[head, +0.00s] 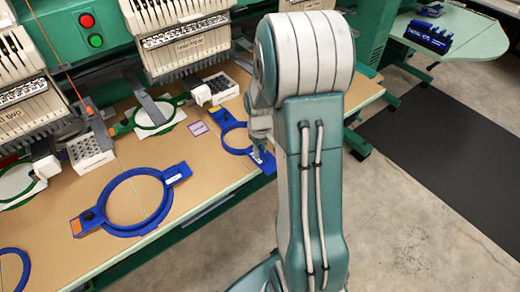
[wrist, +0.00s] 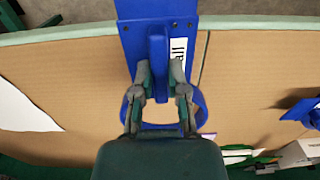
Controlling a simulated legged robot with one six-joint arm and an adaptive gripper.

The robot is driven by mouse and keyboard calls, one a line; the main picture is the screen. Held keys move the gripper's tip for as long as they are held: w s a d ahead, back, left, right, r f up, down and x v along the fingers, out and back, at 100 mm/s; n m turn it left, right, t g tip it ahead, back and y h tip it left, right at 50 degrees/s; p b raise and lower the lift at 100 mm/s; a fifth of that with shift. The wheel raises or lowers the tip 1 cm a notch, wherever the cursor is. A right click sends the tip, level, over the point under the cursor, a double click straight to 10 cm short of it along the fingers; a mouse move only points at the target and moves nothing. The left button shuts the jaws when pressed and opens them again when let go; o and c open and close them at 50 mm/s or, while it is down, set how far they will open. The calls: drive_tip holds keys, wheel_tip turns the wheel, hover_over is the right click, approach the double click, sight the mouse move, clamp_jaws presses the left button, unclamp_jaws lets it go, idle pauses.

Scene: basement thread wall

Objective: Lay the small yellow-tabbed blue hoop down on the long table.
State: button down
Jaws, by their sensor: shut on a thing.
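The small blue hoop (head: 236,150) with a yellow tab (head: 213,110) is at the right end of the long tan table (head: 110,178) in the head view. My gripper (wrist: 160,92) is shut on the raised grip of its blue bracket (wrist: 130,42), which has a white label. In the wrist view the bracket reaches out past the table's green edge, and the ring shows on both sides of my gripper. My arm hides part of the hoop's right side in the head view. I cannot tell whether the hoop touches the tabletop.
A larger blue hoop (head: 103,218) with an orange tab lies on the table to the left. Another blue hoop (head: 25,268) is partly in view at lower left. Embroidery heads (head: 175,35) with green hoops stand behind. A side table (head: 465,38) is at upper right.

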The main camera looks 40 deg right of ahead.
drive_tip(key=c, duration=0.6)
unclamp_jaws()
wheel_tip(320, 180, up, 11)
drive_tip(key=s+a+r+t, duration=0.2)
drive_tip(key=s+a+r, duration=0.2)
drive_tip(key=s+a, duration=0.1)
drive_tip(key=s+a+r+t, duration=0.1)
drive_tip(key=s+a+r, duration=0.3)
drive_tip(key=s+a, duration=0.1)
drive_tip(key=s+a+r+t, duration=0.2)
drive_tip(key=s+a+r, duration=0.2)
drive_tip(key=a, duration=0.3)
drive_tip(key=shift+s+a+r+m+t, duration=0.2)
drive_tip(key=shift+s+m+t, duration=0.1)
drive_tip(key=shift+s, duration=0.45)
